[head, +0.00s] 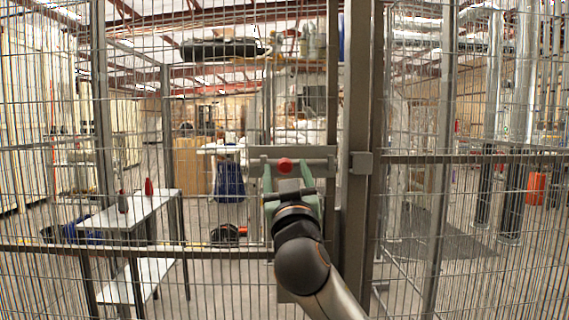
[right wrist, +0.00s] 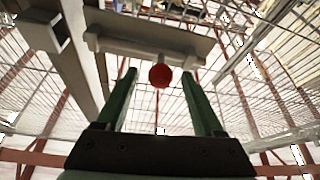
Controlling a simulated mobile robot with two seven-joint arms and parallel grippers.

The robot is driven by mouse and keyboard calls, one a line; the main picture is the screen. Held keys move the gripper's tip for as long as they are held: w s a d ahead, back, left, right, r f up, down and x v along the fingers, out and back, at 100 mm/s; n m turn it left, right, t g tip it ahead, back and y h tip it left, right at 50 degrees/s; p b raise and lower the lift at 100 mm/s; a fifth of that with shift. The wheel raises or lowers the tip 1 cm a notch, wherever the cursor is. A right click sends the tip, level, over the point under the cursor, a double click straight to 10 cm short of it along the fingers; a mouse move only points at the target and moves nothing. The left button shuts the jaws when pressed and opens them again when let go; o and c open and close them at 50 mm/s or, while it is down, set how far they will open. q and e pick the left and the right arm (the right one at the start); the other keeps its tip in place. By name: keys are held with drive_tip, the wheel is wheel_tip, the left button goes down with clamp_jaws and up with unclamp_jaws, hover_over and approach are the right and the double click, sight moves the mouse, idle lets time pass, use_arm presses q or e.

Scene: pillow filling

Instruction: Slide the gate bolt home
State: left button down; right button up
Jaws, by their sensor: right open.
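The gate bolt (head: 318,162) is a grey bar on a flat plate (head: 262,152) fixed to the mesh gate, with a round red knob (head: 285,165). The knob also shows in the right wrist view (right wrist: 160,76). The bolt's right end in the head view stops short of the square keeper (head: 361,162) on the post. The keeper's hollow opening (right wrist: 62,38) shows in the wrist view. My right gripper (head: 285,170) is open, its green fingers on either side of the knob, with gaps visible on both sides. My left gripper is out of view.
Wire mesh panels fill the space in front of me, with a thick post (head: 356,220) right of the gate. An orange object (head: 535,188) stands far right.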

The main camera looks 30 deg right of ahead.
drive_tip(key=shift+x, duration=1.15)
drive_tip(key=shift+c, duration=0.3)
clamp_jaws()
idle(0.3)
